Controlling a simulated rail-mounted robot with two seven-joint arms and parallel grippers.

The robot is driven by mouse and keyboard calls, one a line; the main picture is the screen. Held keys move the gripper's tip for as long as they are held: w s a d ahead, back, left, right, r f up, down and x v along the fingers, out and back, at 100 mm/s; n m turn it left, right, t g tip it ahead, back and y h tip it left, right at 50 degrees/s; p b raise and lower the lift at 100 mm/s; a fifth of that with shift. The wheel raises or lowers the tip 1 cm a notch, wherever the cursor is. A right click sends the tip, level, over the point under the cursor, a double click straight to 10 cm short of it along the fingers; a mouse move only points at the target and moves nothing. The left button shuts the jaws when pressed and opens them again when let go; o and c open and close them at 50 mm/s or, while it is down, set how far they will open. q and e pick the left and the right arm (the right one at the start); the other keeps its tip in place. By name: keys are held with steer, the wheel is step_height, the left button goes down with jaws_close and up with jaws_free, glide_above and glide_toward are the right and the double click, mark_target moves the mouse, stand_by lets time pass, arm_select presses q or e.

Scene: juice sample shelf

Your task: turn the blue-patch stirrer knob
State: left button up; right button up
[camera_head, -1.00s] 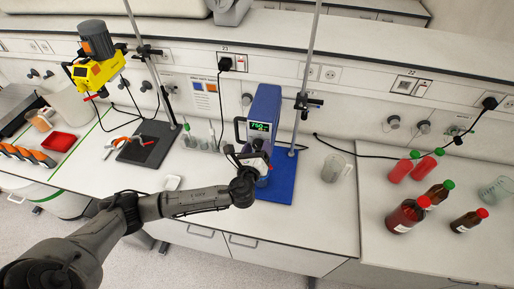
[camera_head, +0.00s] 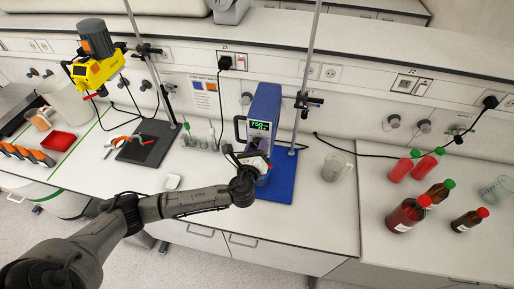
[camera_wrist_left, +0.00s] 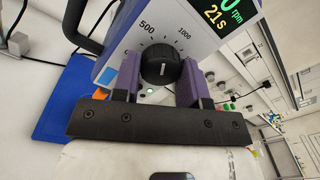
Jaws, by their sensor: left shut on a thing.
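The stirrer (camera_head: 263,105) is a tall blue-violet unit with a lit display, standing at the back of a blue base plate (camera_head: 283,182). In the left wrist view its pale front shows a blue patch (camera_wrist_left: 107,76), a dial marked 500 and 1000, and a black round knob (camera_wrist_left: 160,65) with a white pointer line. My left gripper (camera_wrist_left: 160,82) has its two fingers on either side of the knob and is shut on it. In the head view the left gripper (camera_head: 254,161) hides the knob and the stirrer's lower front. My right gripper is not in view.
A metal rod (camera_head: 303,75) with a clamp rises beside the stirrer. A glass beaker (camera_head: 333,167) stands to its right, and a yellow overhead stirrer (camera_head: 97,70) to the left. Bottles (camera_head: 407,215) stand on the right bench. The bench front between beaker and bottles is clear.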

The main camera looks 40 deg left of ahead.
arm_select(q)
steer(key=shift+d+n+y+b, duration=0.1)
steer(key=shift+n+y+b, duration=0.3)
steer(key=shift+n+b, duration=6.3)
steer(key=n+p, duration=0.4)
steer(key=shift+n, duration=0.3)
steer(key=o, duration=0.9)
steer(key=shift+r, duration=0.1)
